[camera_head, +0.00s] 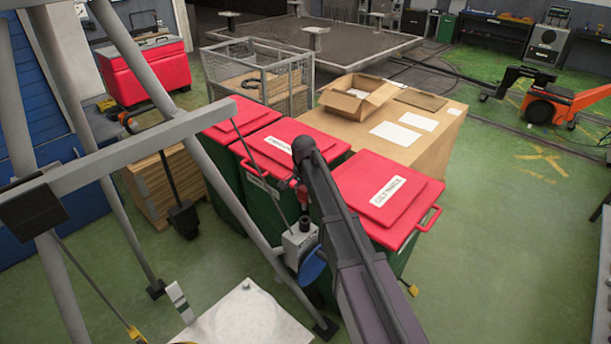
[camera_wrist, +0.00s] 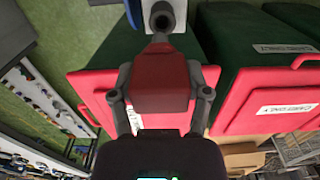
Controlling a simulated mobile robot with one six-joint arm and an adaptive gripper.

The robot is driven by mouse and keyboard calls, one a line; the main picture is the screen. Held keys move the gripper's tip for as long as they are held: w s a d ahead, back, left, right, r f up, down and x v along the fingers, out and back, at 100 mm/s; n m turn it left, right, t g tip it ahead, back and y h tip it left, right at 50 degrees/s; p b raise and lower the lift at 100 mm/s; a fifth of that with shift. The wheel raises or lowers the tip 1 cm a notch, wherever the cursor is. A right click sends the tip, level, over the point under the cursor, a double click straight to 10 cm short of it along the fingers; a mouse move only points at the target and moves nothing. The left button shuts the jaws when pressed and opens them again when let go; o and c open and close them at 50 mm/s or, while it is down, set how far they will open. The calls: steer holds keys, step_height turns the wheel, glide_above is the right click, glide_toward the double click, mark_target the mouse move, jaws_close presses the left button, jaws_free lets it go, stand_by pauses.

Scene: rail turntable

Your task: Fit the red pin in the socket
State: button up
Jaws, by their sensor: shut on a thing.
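The red pin (camera_wrist: 160,80) is held between the two fingers of my gripper (camera_wrist: 160,97) in the wrist view. Its red block body tapers to a narrow grey tip that points toward the socket (camera_wrist: 163,18). The socket is a dark ring with a hole on a pale grey block. In the head view the socket (camera_head: 304,222) stands on top of the small grey box, with the red pin (camera_head: 302,192) just above it. My gripper there is mostly hidden by my arm. The tip looks close to the socket; I cannot tell whether they touch.
Green bins with red lids (camera_head: 388,198) stand right behind the socket. A grey slanted frame post (camera_head: 215,180) passes close on the left. A white plate (camera_head: 245,318) lies in front. Green floor is free at the right.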

mark_target(304, 202)
steer(key=shift+w+d+r, duration=0.1)
steer(key=shift+w+r, duration=0.15)
steer(key=shift+r, duration=0.3)
steer(key=shift+w, duration=0.15)
steer(key=shift+f, duration=0.15)
steer(key=shift+f+b, duration=2.75)
steer(key=shift+f, duration=0.05)
steer(key=shift+f+b, duration=2.8)
steer(key=shift+f, duration=0.05)
stand_by(0.6)
steer(key=o, duration=1.3)
steer(key=shift+r, duration=0.1)
steer(key=shift+r, duration=0.15)
